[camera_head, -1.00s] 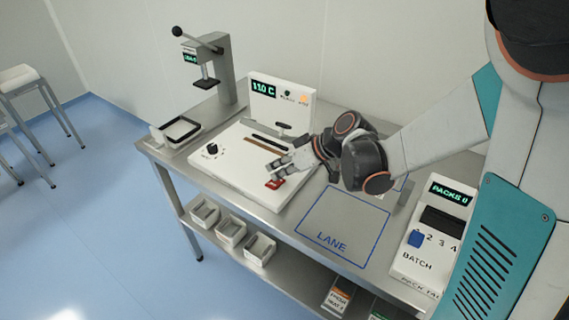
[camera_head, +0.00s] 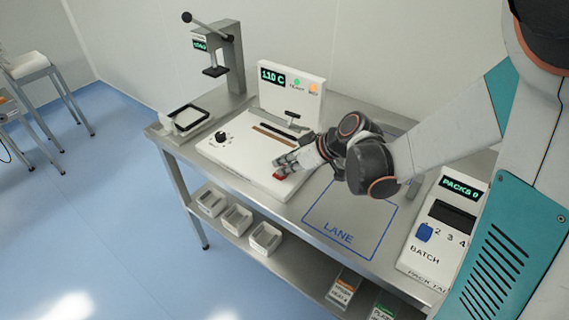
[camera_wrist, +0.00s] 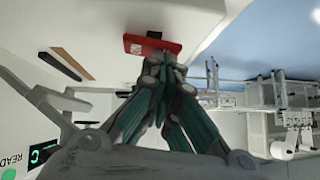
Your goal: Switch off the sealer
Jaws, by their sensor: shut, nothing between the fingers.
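The sealer (camera_head: 235,153) is a white flat unit on the steel bench, with an upright panel (camera_head: 316,98) behind. Its display (camera_head: 271,77) reads 110 C, a green READY lamp (camera_head: 297,83) is lit and an orange HOT lamp (camera_head: 314,87) glows. A red switch (camera_head: 278,176) sits at its front right corner; it also shows in the wrist view (camera_wrist: 138,45). My gripper (camera_head: 283,166) is shut and empty, its fingertips right at the switch. In the wrist view the fingertips (camera_wrist: 160,60) overlap the switch's edge; I cannot tell whether they touch.
A dark knob (camera_head: 221,138) is on the sealer's left. A lever press (camera_head: 224,55) and a black-rimmed tray (camera_head: 188,118) stand left. A blue LANE outline (camera_head: 340,236) marks clear bench, with a batch counter (camera_head: 436,225) to its right. Bins (camera_head: 236,219) are on the shelf below.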

